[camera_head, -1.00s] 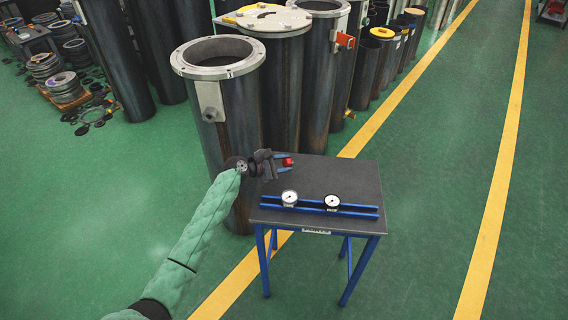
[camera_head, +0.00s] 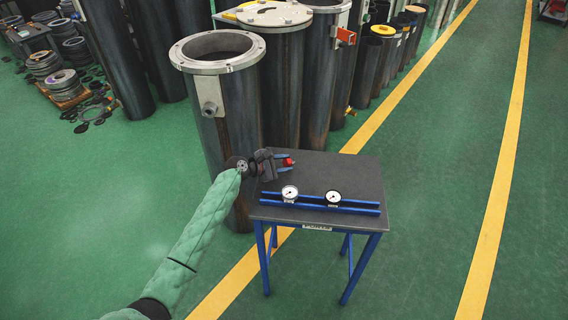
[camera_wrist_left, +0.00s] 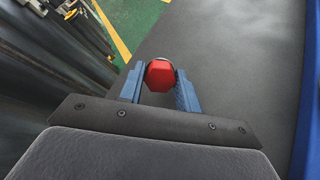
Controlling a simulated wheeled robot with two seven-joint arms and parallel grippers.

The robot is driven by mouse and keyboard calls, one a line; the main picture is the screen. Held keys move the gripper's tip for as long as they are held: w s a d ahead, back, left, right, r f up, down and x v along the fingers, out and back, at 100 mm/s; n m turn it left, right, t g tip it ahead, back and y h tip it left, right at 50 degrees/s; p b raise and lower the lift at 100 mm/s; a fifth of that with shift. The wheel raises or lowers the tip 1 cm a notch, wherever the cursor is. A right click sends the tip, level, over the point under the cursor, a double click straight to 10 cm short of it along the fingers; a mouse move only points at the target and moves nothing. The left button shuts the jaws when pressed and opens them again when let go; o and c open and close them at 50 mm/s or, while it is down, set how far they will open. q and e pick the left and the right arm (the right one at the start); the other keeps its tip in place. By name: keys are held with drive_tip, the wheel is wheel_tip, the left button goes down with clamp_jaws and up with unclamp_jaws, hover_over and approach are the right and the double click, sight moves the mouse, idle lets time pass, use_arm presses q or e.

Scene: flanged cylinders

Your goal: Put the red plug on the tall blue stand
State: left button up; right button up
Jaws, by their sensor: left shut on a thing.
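The red plug (camera_head: 288,162) is between the blue fingers of my left gripper (camera_head: 286,164), over the left back part of the dark tabletop. In the left wrist view the red plug (camera_wrist_left: 160,74) shows its flat, many-sided end, with a finger against each side. The gripper is shut on it. I cannot tell whether the plug still touches the tabletop. The only blue stand near is the table with blue legs (camera_head: 352,275) and a dark top (camera_head: 340,175). My right gripper is not in view.
Two round white gauges (camera_head: 289,193) (camera_head: 333,197) stand along the blue rail (camera_head: 315,203) at the table's front edge. A large flanged cylinder (camera_head: 228,115) stands close behind and left of the table. The tabletop's right part is bare. Green floor is open to the right.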

use_arm(q)
drive_tip(key=shift+f, duration=0.3)
idle(0.4)
